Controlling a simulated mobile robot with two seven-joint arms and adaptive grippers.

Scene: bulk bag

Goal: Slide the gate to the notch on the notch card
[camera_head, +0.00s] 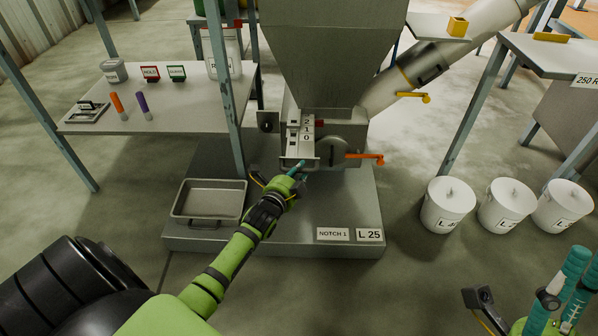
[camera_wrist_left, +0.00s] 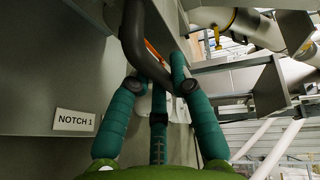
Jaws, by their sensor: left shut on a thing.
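The slide gate (camera_head: 299,148) sits under the big grey hopper, with a scale (camera_head: 307,127) marked 2, 1, 0 beside it. A bar handle (camera_head: 291,163) is at its near end. My left gripper (camera_head: 298,169) is shut on this handle; in the left wrist view the handle (camera_wrist_left: 133,38) is a dark curved bar between the teal fingers (camera_wrist_left: 160,95). The notch card (camera_head: 333,234) reads NOTCH 1 on the plinth front; it also shows in the left wrist view (camera_wrist_left: 75,121). My right gripper (camera_head: 530,285) is at the lower right, fingers spread, empty.
An orange lever (camera_head: 365,156) sticks out right of the gate. A metal tray (camera_head: 209,201) lies on the plinth at left. An L 25 card (camera_head: 369,235) is beside the notch card. White lidded buckets (camera_head: 447,203) stand on the floor at right. A table post (camera_head: 229,90) stands left of the gate.

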